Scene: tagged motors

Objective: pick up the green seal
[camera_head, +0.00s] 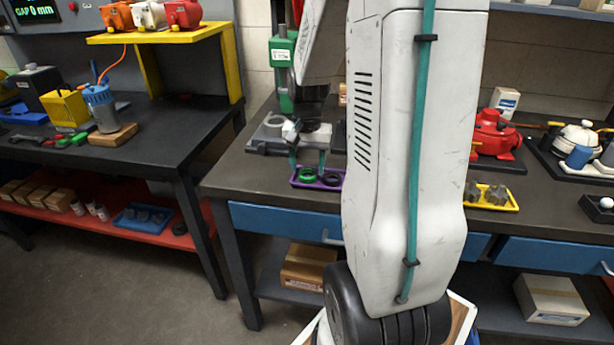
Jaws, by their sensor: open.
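The green seal (307,174) is a small ring lying in a shallow purple tray (297,185) on the dark bench. A dark ring (331,179) lies to its right in the same tray. My gripper (308,164) is above the tray, pointing down, with its teal fingertips apart and nothing visible between them. The fingertips appear just above or around the green seal; the exact height gap is hard to tell. Part of the tray's right side is close to my white arm, which hides the bench behind it.
A grey metal fixture (266,134) stands left of the tray, near a green press (281,75). To the right are a yellow tray (494,198) with grey parts and a red motor (494,137). The bench front edge lies just before the purple tray.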

